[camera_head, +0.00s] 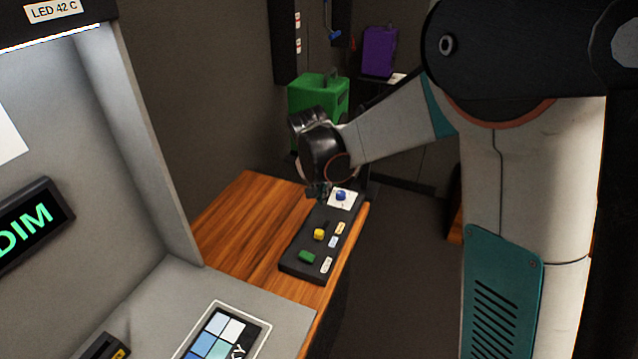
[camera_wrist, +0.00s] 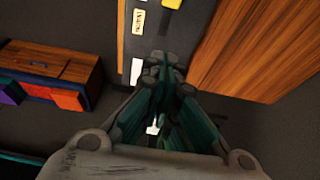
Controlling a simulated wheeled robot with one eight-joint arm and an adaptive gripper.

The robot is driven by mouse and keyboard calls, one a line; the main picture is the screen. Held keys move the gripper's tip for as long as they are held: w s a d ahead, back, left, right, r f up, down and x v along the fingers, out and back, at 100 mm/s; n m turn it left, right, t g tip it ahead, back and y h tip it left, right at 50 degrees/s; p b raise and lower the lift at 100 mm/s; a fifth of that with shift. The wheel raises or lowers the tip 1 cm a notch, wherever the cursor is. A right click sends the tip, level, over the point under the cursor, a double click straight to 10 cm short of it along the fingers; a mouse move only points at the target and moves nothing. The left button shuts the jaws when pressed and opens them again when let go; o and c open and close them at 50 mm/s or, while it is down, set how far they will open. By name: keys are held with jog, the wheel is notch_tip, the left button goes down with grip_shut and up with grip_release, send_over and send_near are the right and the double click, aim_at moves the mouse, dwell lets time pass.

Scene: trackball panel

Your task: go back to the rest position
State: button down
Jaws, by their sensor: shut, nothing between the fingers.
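My gripper (camera_head: 318,190) hangs at the far end of a black trackball panel (camera_head: 298,262) in the head view. It is just left of the blue ball (camera_head: 341,195) on its white square; I cannot tell whether it touches the panel. The panel also carries a yellow piece (camera_head: 319,234), a green piece (camera_head: 306,257) and small pale labels. In the wrist view my gripper (camera_wrist: 170,62) is shut and empty, with its fingertips together over the panel (camera_wrist: 150,45). The blue ball is not visible there.
The panel lies on a wooden table (camera_head: 235,225). A grey booth with a lit DIM display (camera_head: 32,228) stands at left, with a colour chart (camera_head: 222,335) in front. A green case (camera_head: 318,92) and purple box (camera_head: 379,52) are behind. Open floor lies right of the table.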

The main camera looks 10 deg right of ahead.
jog(key=s+d+r+n+t+y, duration=0.1)
jog(key=s+d+r+n+t, duration=0.2)
jog(key=s+r, duration=0.9)
jog(key=s+f+n+t+y, duration=0.1)
jog(key=s+n, duration=0.3)
jog(key=s, duration=1.2)
jog(key=shift+f+b, duration=0.45)
jog(key=shift+d, duration=0.1)
